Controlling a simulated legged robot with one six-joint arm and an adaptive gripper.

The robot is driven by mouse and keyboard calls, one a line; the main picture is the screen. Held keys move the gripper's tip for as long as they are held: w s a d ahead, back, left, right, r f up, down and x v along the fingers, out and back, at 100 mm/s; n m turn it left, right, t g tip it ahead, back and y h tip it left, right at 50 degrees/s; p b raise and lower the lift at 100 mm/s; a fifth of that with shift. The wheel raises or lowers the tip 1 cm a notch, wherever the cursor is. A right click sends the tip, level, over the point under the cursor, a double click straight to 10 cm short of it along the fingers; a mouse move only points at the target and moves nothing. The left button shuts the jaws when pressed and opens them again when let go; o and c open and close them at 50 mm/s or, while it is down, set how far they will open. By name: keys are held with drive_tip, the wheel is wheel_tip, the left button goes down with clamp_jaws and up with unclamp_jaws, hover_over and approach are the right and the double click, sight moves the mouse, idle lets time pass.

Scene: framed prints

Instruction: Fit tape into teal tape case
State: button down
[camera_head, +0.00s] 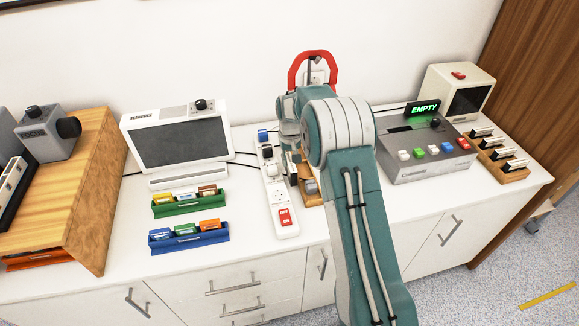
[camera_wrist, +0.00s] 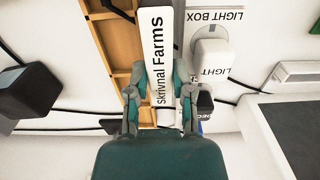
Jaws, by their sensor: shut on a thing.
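My gripper (camera_wrist: 160,95) is shut on a white tape (camera_wrist: 158,40) labelled "Skrivnal Farms". The tape shows between the two fingers in the wrist view, over or in front of a wooden rack (camera_wrist: 123,50) with compartments. I cannot tell whether the tape touches the rack. In the head view, my arm hides most of the gripper and the tape. A green case (camera_head: 190,208) holds several tapes, and a blue case (camera_head: 188,241) in front of it holds several more. No case is clearly teal, so I cannot tell which one is meant.
A power strip (camera_head: 287,226) with plugs lies left of the wooden rack. A screen (camera_head: 180,145) stands behind the cases. A wooden shelf (camera_head: 85,190) is at left.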

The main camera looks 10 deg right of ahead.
sight(290, 166)
drive_tip(key=shift+f, duration=1.65)
drive_tip(key=c, duration=0.8)
unclamp_jaws()
drive_tip(key=shift+o, duration=0.2)
